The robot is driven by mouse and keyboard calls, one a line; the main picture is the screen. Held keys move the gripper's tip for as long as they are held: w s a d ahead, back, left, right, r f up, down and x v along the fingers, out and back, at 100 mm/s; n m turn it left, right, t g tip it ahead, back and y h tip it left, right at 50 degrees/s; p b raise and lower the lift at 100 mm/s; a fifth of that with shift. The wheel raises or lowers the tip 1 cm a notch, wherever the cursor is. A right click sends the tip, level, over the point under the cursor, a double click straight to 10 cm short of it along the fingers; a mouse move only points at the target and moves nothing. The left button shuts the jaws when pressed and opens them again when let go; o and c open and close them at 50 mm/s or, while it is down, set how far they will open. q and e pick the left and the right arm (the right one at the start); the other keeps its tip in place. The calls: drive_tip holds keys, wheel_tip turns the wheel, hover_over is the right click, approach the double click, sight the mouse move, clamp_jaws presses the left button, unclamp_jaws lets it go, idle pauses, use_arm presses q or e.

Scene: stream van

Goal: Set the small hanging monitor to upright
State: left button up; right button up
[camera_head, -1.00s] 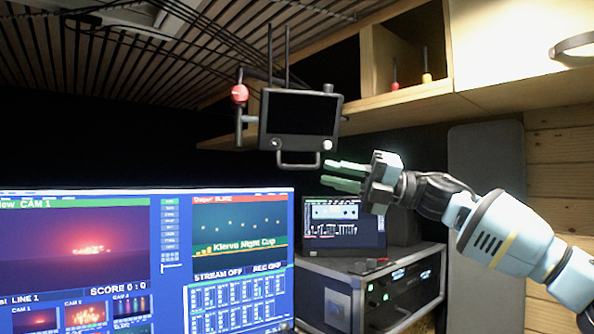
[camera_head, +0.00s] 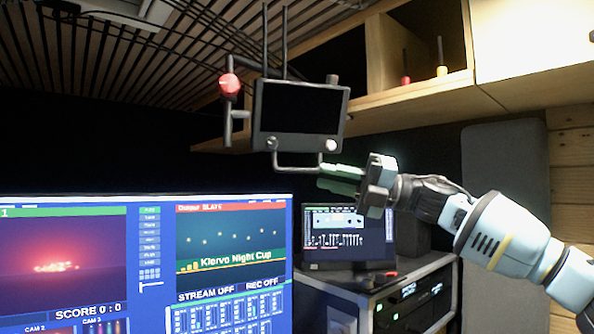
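The small hanging monitor (camera_head: 300,108) hangs in the upper middle, its dark screen tilted slightly. It has a red knob (camera_head: 229,84) on its left bracket, two thin antennas above, and a U-shaped handle (camera_head: 297,168) below. My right gripper (camera_head: 340,180) comes in from the right with its green fingers pointing left, at the right end of the handle. The fingers look parted, with a small gap between them. I cannot tell whether they touch the handle. My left gripper is out of view.
A large monitor (camera_head: 230,240) fills the lower left. A wooden shelf (camera_head: 420,100) runs behind on the upper right, near the hanging monitor's right side.

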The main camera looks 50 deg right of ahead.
sight(306, 172)
drive_tip(key=shift+x, duration=3.6)
drive_tip(key=shift+c, duration=0.4)
clamp_jaws()
